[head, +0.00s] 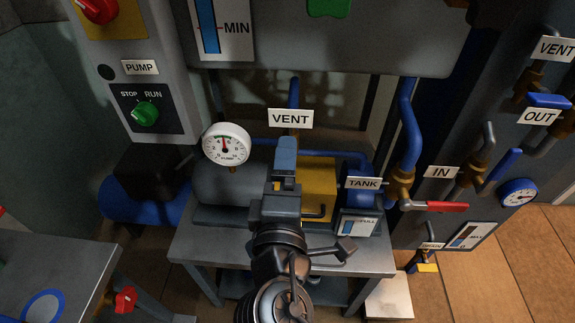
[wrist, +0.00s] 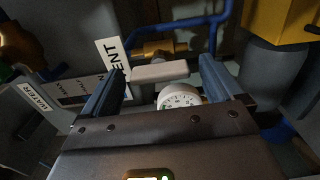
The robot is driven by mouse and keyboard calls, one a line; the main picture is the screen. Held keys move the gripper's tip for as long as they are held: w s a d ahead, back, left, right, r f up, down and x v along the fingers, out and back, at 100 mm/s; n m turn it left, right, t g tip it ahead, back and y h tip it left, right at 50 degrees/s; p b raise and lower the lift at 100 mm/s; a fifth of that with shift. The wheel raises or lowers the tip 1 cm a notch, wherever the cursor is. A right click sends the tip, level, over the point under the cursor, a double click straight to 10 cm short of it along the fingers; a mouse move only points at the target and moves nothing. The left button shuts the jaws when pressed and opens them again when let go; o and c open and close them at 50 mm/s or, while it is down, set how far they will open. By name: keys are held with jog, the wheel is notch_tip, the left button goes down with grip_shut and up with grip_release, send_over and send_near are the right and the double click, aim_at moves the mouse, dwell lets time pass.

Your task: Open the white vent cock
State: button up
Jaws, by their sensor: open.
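The white vent cock handle (wrist: 158,71) shows in the wrist view as a short pale bar lying crosswise on a brass fitting (wrist: 152,50). My gripper (wrist: 164,66) is open, with one blue-grey finger to each side of the handle. The handle sits at the fingertips' level in the picture; I cannot tell if either finger touches it. The VENT label (wrist: 111,57) stands beside the left finger. In the head view my gripper (head: 286,143) is just below the VENT label (head: 291,118) and hides the handle.
A round white gauge (head: 226,144) stands left of my gripper; it also shows between the fingers in the wrist view (wrist: 180,97). Blue pipes (head: 335,155) run behind. A yellow block (head: 319,188) and a blue tank (head: 357,195) are at the right. A red lever (head: 441,206) sits farther right.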

jog(key=s+b, duration=0.1)
jog(key=s, duration=0.5)
jog(key=shift+s+a, duration=0.1)
dwell(0.3)
jog(key=s+d+f+m+g+y, duration=0.35)
jog(key=s+d+f+m, duration=0.25)
jog(key=s+d+f, duration=0.65)
jog(key=s+d+r+m+h, duration=0.1)
jog(key=s+d+r+m, duration=0.3)
jog(key=s, duration=0.4)
jog(key=s+d+r+m+h, duration=0.2)
jog(key=s+d+r+m, duration=0.2)
jog(key=s+d+m, duration=0.2)
jog(key=shift+s+d+m, duration=0.35)
jog(key=shift+s+m, duration=0.55)
jog(key=shift+s, duration=0.35)
